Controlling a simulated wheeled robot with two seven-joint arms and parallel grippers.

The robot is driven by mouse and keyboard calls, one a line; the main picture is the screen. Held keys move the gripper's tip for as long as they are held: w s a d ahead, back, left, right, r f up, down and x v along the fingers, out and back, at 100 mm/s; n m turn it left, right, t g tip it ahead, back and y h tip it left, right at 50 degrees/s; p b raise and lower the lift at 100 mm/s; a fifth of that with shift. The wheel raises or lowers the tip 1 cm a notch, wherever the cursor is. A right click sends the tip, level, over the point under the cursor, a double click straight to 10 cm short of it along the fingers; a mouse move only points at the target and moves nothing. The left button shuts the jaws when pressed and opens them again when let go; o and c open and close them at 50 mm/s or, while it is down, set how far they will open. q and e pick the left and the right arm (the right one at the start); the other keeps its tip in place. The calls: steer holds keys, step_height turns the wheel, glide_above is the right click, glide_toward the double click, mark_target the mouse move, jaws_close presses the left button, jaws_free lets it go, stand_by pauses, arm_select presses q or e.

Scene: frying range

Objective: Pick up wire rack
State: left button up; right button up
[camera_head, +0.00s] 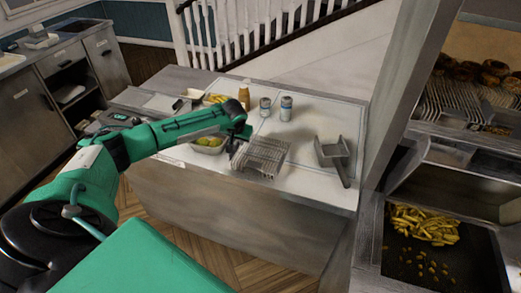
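The wire rack (266,155) is a grey wire grid on the white-topped counter, near its front edge. My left gripper (233,146) is at the left end of the rack, with its fingers pointing down close to the rack's left edge. At this size I cannot tell whether the fingers touch the rack or are open or shut. My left arm comes in from the left over the counter. My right gripper is not in view.
A bowl with green-yellow fruit (209,144) stands just left of the gripper. A grey metal scoop (333,153) stands right of the rack. Two shakers (286,107) and a bottle (244,95) stand behind. A fryer station with fries (424,224) is at right.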

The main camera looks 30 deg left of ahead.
arm_select(q)
steer(key=shift+x, duration=0.85)
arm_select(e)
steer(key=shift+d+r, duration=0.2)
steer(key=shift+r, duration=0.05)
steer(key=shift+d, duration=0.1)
arm_select(q)
steer(key=shift+r, duration=0.1)
jaws_close()
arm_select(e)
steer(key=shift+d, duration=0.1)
